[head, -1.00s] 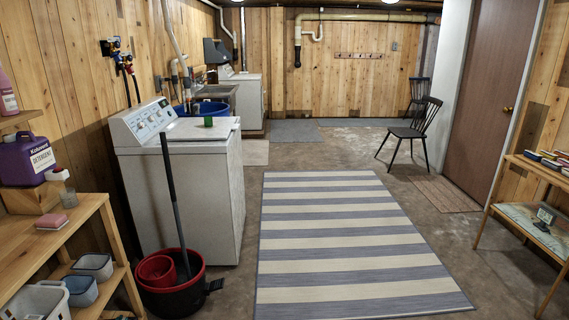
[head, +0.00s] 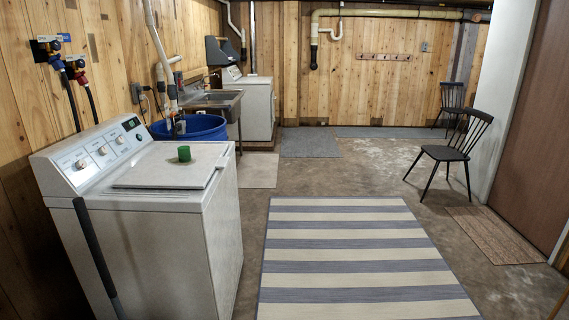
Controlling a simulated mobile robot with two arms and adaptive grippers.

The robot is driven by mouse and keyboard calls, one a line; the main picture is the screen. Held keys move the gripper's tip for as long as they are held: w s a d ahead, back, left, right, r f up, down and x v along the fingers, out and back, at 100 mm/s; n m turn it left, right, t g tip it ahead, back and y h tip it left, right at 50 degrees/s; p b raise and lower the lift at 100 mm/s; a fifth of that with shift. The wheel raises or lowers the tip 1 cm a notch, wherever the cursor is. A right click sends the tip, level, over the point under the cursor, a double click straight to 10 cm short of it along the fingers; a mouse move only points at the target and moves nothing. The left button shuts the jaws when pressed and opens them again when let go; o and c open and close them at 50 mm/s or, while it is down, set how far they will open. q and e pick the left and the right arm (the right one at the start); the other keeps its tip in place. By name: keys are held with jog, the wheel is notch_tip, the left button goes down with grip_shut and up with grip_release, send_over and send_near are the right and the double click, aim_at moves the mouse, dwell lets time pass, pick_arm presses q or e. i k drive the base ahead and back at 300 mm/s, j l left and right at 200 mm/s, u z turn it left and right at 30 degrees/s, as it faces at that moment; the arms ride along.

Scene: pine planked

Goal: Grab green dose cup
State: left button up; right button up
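The green dose cup (head: 184,153) is a small green cylinder. It stands on the lid of the white top-loading washing machine (head: 166,212) at the left, towards the back right part of the lid. Nothing touches it. Neither of my grippers shows in the head view.
A dark pole (head: 96,255) leans at the washer's front left. A blue tub (head: 190,127) and a sink (head: 212,104) stand behind the washer. A striped rug (head: 350,255) lies on open floor to its right. A black chair (head: 448,153) stands at the right.

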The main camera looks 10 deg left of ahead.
aim_at(184, 152)
jog(key=i+u, duration=0.15)
jog(key=i, duration=0.3)
jog(key=i+l+u, duration=0.15)
jog(key=i, duration=0.3)
jog(key=i+l+u, duration=0.1)
jog(key=i, duration=0.35)
jog(key=i+l+u, duration=0.15)
jog(key=i, duration=0.3)
jog(key=l, duration=0.1)
